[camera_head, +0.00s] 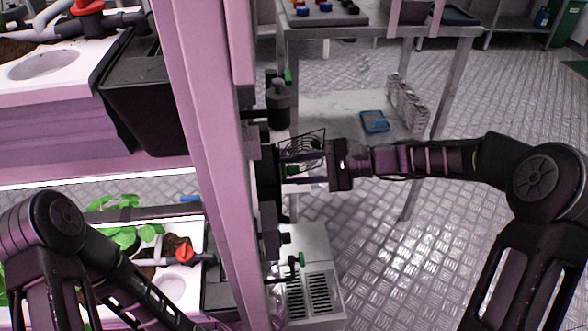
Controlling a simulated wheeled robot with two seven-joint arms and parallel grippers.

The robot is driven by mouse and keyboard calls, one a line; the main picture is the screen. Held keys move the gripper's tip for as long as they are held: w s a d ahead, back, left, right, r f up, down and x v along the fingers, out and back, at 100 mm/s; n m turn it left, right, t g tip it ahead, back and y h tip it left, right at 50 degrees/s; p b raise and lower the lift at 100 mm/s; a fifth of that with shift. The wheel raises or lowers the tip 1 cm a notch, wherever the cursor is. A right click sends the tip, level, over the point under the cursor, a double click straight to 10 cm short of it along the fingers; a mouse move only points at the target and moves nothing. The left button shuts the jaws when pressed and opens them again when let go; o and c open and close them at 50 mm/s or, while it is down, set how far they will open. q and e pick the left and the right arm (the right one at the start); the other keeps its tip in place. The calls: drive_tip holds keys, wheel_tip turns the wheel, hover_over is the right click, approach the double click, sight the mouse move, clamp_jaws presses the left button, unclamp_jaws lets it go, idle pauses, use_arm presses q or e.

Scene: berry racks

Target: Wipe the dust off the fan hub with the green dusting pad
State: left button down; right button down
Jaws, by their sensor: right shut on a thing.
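A small fan with a dark wire guard (303,146) is mounted on the right side of the pink upright post. Its hub is hard to make out behind the wires and my gripper. My right gripper (299,176) reaches in from the right, its fingers level and pointing left at the lower part of the fan. Whether the pad touches the hub cannot be told. My left arm enters at the lower left; its gripper is out of view.
The pink post (205,130) stands just left of the fan. A dark bottle (279,104) is above it, and a white vented box (318,297) is below. Racks with plants fill the left. A metal table (385,33) stands behind; the floor at right is mostly open.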

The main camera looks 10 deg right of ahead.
drive_tip(key=shift+w+d+r, duration=0.15)
drive_tip(key=shift+w+d, duration=0.05)
drive_tip(key=shift+s, duration=1.65)
drive_tip(key=shift+s, duration=0.15)
drive_tip(key=shift+s+a, duration=0.15)
drive_tip(key=shift+s, duration=1.5)
drive_tip(key=d, duration=0.6)
drive_tip(key=shift+f+p, duration=0.2)
drive_tip(key=shift+p, duration=0.25)
